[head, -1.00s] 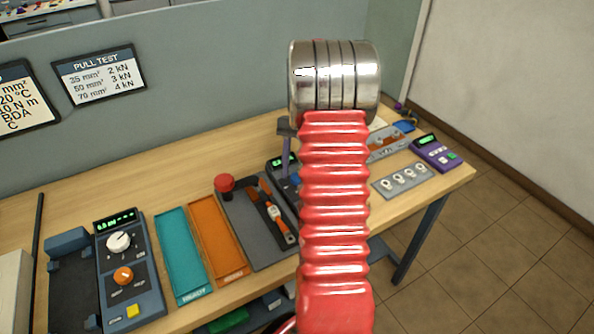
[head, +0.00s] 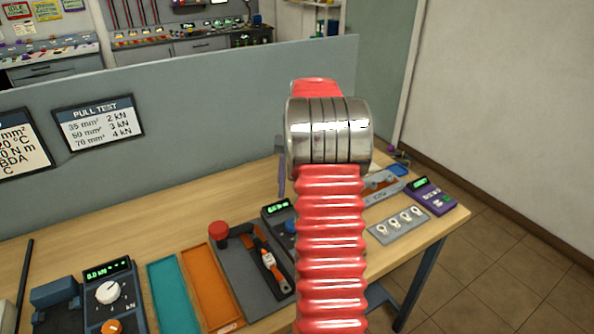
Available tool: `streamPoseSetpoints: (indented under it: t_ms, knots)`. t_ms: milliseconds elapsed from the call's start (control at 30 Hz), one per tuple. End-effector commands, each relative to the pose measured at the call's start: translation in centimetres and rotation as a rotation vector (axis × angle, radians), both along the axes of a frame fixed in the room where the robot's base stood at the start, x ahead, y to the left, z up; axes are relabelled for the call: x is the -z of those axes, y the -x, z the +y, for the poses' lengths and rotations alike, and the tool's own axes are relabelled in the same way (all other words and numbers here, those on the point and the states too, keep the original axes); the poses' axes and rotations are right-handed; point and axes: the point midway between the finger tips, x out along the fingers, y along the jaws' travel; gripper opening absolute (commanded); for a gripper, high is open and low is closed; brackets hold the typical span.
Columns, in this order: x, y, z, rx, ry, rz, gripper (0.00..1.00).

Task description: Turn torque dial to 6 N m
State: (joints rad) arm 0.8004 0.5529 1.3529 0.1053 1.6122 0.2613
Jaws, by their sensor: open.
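A dark device (head: 268,215) with a lit green display stands at mid-bench, left of my arm. Its blue dial (head: 290,227) is partly hidden behind the arm. It may be the torque dial; its marks are too small to read. My arm, a red ribbed sleeve with a steel ringed joint, fills the middle of the view and bends over at the top. A slim grey-purple part of my gripper (head: 281,166) shows left of the steel joint, above the bench and apart from the dial. The other finger is hidden behind the arm.
At left is a device with a white knob (head: 108,292) and an orange knob (head: 112,327). Teal (head: 172,292) and orange (head: 208,285) trays lie beside it. A grey partition (head: 200,140) backs the bench.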

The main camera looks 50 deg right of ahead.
Motion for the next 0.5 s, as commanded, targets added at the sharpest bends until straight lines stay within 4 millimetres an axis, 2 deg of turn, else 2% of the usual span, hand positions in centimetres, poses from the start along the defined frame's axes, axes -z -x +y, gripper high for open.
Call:
streamPoseSetpoints:
  t_ms: [300,500]
  knots:
    - [-3.9,-0.9,-1.5,0.0,0.002,-0.002,0.5]
    - [-4.9,-1.0,-1.8,0.0,0.0,-0.001,0.5]
